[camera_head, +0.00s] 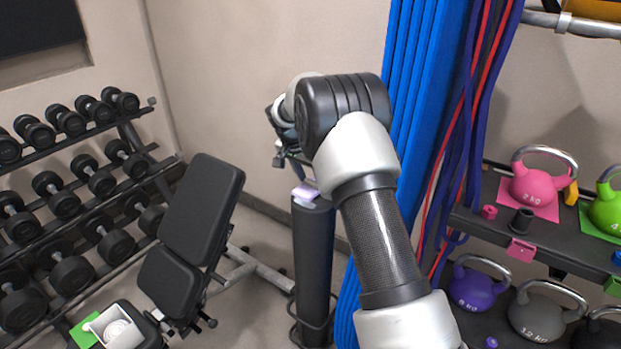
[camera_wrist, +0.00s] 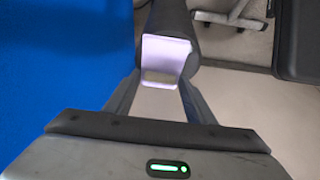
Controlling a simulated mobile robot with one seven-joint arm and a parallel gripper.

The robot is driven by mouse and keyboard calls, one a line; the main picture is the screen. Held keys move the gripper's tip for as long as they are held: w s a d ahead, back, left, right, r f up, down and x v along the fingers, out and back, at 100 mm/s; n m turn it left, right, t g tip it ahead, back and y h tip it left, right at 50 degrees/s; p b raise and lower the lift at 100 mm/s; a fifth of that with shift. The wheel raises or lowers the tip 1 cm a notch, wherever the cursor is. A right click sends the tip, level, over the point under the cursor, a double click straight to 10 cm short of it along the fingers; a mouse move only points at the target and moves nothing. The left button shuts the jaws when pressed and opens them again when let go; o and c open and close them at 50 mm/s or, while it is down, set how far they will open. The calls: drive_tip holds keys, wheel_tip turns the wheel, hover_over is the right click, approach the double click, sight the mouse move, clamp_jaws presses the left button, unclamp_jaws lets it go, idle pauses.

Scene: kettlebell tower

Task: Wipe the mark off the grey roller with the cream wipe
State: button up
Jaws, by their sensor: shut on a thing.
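My gripper (camera_head: 296,172) is at the top of the dark grey roller (camera_head: 312,265), which stands upright on the floor. My gripper is shut on the wipe (camera_head: 306,193), a pale cloth that looks lavender-white here. In the wrist view the wipe (camera_wrist: 166,54) spreads beyond the fingertips (camera_wrist: 162,82) over the near end of the roller (camera_wrist: 171,18), with a tan strip at its near edge. It appears to lie against the roller, but contact is hard to confirm. No mark shows on the visible part of the roller.
A blue hanging mat (camera_head: 412,80) and bands stand close to the right of the roller. A black bench (camera_head: 203,205) and dumbbell rack (camera_head: 95,190) are left. A kettlebell shelf (camera_head: 490,232) is right. An open white box (camera_head: 115,330) sits at lower left.

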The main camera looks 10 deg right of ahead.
sight(308, 189)
wheel_tip(308, 189, down, 5)
drive_tip(key=b, duration=0.3)
drive_tip(key=shift+w+a+r, duration=0.2)
drive_tip(key=shift+w+a, duration=0.05)
drive_tip(key=shift+w+a+p, duration=0.5)
drive_tip(key=shift+w+a, duration=0.3)
drive_tip(key=shift+w, duration=0.1)
drive_tip(key=shift+f+b, duration=0.5)
drive_tip(key=shift+f, duration=0.1)
drive_tip(key=shift+s+d+b, duration=1)
drive_tip(key=shift+s, duration=0.2)
drive_tip(key=shift+s+f, duration=0.1)
drive_tip(key=shift+s, duration=0.05)
